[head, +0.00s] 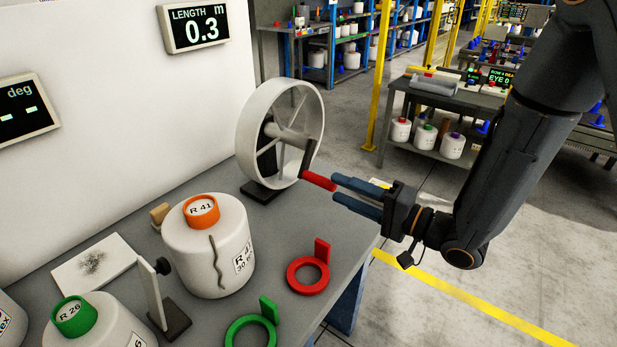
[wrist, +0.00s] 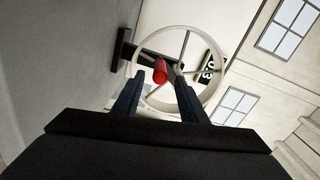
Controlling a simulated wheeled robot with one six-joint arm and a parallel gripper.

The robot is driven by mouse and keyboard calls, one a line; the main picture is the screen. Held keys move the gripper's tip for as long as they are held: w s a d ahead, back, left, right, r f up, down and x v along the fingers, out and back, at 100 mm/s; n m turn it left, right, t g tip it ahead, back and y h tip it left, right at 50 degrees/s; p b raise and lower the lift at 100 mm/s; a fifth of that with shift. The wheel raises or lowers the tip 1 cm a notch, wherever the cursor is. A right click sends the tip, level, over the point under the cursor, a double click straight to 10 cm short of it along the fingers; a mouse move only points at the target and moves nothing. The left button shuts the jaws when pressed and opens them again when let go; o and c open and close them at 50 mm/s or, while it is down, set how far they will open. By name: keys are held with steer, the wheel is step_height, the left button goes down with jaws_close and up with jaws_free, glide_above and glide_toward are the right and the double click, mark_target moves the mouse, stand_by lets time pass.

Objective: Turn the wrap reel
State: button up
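The wrap reel (head: 281,134) is a white spoked wheel on a dark stand at the back right of the bench. Its crank carries a red handle (head: 318,181) that points toward my gripper. My gripper (head: 345,190) is at the right of the reel with its two blue fingers apart. In the wrist view, the red handle (wrist: 160,71) shows between the fingertips, with the reel (wrist: 137,62) behind it. The fingers are spread with gaps to the handle.
A bobbin with an orange top (head: 208,245) stands left of the reel on the bench. A red ring (head: 308,275) and a green ring (head: 251,331) lie toward the front edge. A small upright post (head: 152,292) stands beside the bobbin. Open floor lies right of the bench.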

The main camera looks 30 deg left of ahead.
mark_target(311, 177)
steer(key=n+b, duration=0.1)
steer(key=n, duration=0.2)
steer(key=a+n+b, duration=0.1)
steer(key=n+b, duration=0.1)
steer(key=n, duration=0.2)
steer(key=n+b, duration=0.1)
steer(key=n, duration=0.3)
steer(key=shift+a+b, duration=0.3)
steer(key=shift+a, duration=0.05)
steer(key=shift+w+a+p, duration=0.3)
steer(key=shift+a, duration=1)
steer(key=shift+w+a+p, duration=0.25)
steer(key=shift+a+p, duration=0.1)
steer(key=shift+a, duration=0.9)
steer(key=shift+w+a+p, duration=0.3)
steer(key=shift+a, duration=1)
steer(key=shift+c, duration=0.3)
jaws_close()
